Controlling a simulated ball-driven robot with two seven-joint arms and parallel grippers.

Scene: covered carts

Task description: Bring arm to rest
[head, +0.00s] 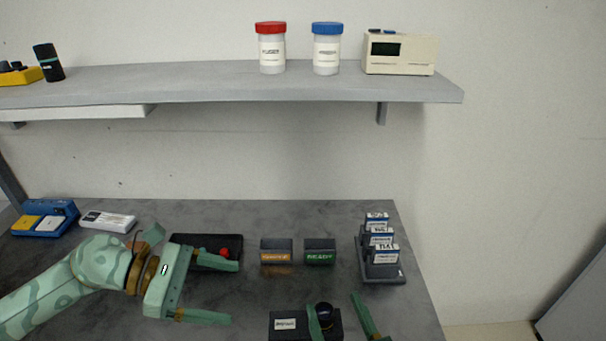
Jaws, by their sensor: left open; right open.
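My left arm (50,290) comes in from the left, pale green with darker patches. Its gripper (233,291) is open and empty above the grey table, its two green fingers pointing right. The upper finger passes in front of a black tray (190,240) with a red knob or ball (224,252). My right gripper (336,300) shows only as two green fingertips at the bottom edge, spread apart. The left one overlaps a black box (285,322) with a white label and a dark round knob (324,310). The rest of my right arm is out of view.
A rack (385,272) with several labelled cartridges stands at right. A blue-and-yellow device (45,218) and white box (108,220) lie at left. A wall shelf (240,84) holds jars and a cream instrument (399,55).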

